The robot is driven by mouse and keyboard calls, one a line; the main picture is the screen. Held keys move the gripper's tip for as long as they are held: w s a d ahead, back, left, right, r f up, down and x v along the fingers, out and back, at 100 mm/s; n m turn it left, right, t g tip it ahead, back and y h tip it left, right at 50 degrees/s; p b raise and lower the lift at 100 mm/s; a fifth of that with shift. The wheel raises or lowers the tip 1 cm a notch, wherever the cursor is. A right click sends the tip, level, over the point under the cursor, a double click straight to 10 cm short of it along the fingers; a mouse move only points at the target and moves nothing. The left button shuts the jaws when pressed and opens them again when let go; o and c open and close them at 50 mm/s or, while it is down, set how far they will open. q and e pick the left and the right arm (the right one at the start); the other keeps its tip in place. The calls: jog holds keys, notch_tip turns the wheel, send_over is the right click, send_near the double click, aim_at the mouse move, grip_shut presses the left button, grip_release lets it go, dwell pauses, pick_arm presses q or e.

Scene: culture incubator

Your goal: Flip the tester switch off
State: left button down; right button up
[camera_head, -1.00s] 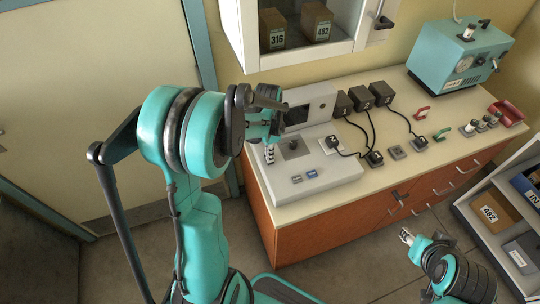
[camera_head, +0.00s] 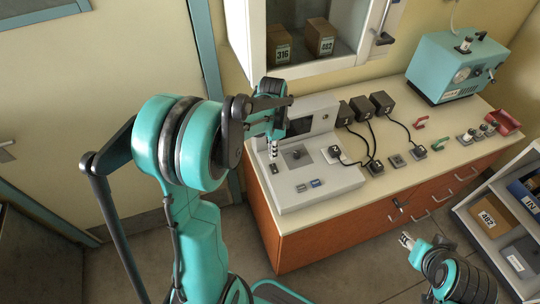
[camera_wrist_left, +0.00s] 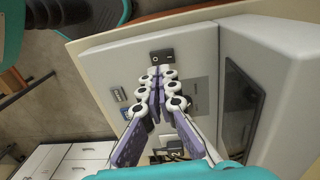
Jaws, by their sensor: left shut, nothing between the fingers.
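The tester (camera_head: 320,185) is a light grey console with a raised back panel, at the left end of the counter. Its small dark rocker switch (camera_head: 274,169) sits near the left edge of its top; the wrist view shows the switch (camera_wrist_left: 162,57) just beyond my fingertips. Which side of the rocker is down is too small to tell. My left gripper (camera_head: 273,157) is shut and empty, pointing down just above the switch, apparently apart from it. It also fills the middle of the left wrist view (camera_wrist_left: 161,74). My right gripper (camera_head: 406,240) is in front of the counter, its fingers too small to judge.
A black adapter marked 2 (camera_head: 334,153) is on the tester's right side, with a cable. Several adapters and sockets stand to its right. A teal machine (camera_head: 455,68) is at the back right. A wall cabinet (camera_head: 330,65) hangs above the tester.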

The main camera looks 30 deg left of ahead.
pick_arm(q)
notch_tip(320, 180, up, 8)
jog(key=d+p, duration=0.1)
jog(key=shift+s+f, duration=0.15)
dwell(0.5)
jog(key=s+d+f+n+t+b, duration=0.5)
jog(key=s+d+n+t+b, duration=0.2)
jog(key=s, duration=0.5)
jog(key=shift+s+d+n+t+b, duration=0.3)
jog(key=shift+d+n+b, duration=0.2)
jog(key=shift+d, duration=0.75)
